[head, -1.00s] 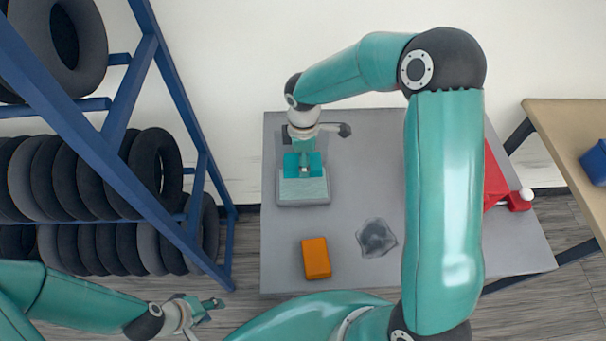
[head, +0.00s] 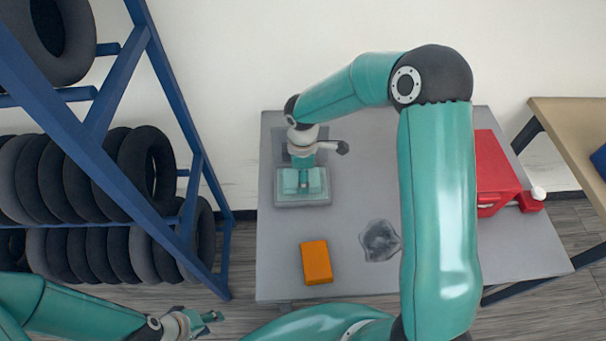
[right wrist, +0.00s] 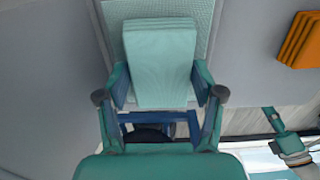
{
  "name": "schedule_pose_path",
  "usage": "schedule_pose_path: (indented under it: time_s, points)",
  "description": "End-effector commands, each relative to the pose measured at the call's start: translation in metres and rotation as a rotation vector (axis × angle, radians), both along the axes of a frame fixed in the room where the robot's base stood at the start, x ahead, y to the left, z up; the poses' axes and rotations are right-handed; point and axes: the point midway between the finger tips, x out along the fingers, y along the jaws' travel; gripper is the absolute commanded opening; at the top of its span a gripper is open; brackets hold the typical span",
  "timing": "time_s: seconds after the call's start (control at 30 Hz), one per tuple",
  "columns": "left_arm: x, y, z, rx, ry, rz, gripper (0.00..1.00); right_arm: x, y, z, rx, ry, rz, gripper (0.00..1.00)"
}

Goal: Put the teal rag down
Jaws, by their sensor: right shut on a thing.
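The teal rag (right wrist: 160,65) is a folded pad between the fingers of my right gripper (right wrist: 160,92) in the right wrist view. My right gripper is shut on it. In the head view the rag (head: 290,181) is over a pale teal, textured tray (head: 303,202) at the table's left side. My right gripper (head: 304,183) partly covers the rag there. Whether the rag touches the tray is hard to tell. My left gripper (head: 208,318) is at the lower left, off the table, with its fingers apart and nothing seen between them.
A red box (head: 496,175) stands at the right. A blue rack (head: 190,130) with tires is at the left. A wooden table (head: 570,125) is at far right.

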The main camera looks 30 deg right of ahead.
Motion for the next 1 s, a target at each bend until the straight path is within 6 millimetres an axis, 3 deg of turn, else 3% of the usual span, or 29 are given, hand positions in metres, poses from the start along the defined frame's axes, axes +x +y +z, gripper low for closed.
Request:
schedule_pose_path:
  time_s: [0.03,0.17,0.57,0.77,1.0]
  points:
    - [0.000,0.000,-0.001,0.000,0.000,0.000,0.40,0.000,0.000,-0.001,0.000,0.000,0.000,0.72]
    - [0.000,0.000,-0.001,0.000,0.000,0.000,0.40,0.000,0.000,-0.001,0.000,0.000,0.000,0.92]
    - [0.000,0.000,0.003,0.000,0.000,0.000,0.40,0.000,0.000,0.003,0.000,0.000,-0.001,0.92]
    - [0.000,0.000,0.023,0.000,0.000,0.000,0.40,0.000,-0.001,0.030,0.000,-0.002,-0.002,0.92]
    - [0.000,0.000,0.057,0.000,0.000,0.000,0.40,0.001,-0.001,0.079,0.000,-0.004,-0.002,0.92]
